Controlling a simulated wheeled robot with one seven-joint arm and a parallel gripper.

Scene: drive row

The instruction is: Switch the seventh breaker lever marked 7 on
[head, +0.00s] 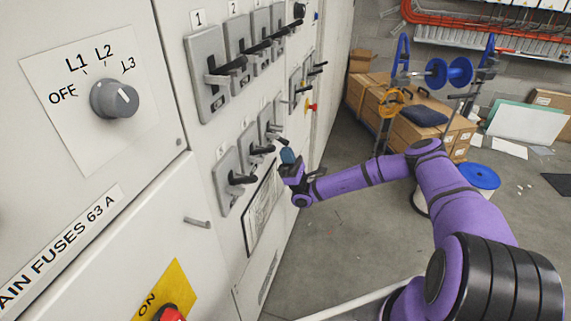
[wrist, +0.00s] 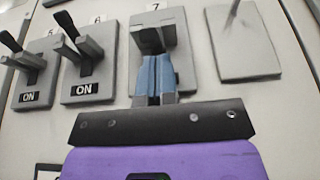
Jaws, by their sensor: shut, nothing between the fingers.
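The breaker marked 7 (wrist: 178,31) is a grey plate with a grey-and-black lever (wrist: 149,40), in the upper middle of the wrist view. In the head view this breaker (head: 265,121) is the third in the lower row. My gripper (wrist: 161,62) has its blue fingers shut and empty, just in front of the lower part of breaker 7. They hide part of the lever and the label below it. I cannot tell if they touch the lever, or its position. In the head view my gripper (head: 287,156) is close to the panel.
Breakers 5 (wrist: 30,80) and 6 (wrist: 97,66) stand to the left with ON labels showing. An upper row starts with breaker 1 (head: 207,55). A rotary knob (head: 114,98) is on the nearer cabinet. Open floor (head: 345,215) lies right of the panel.

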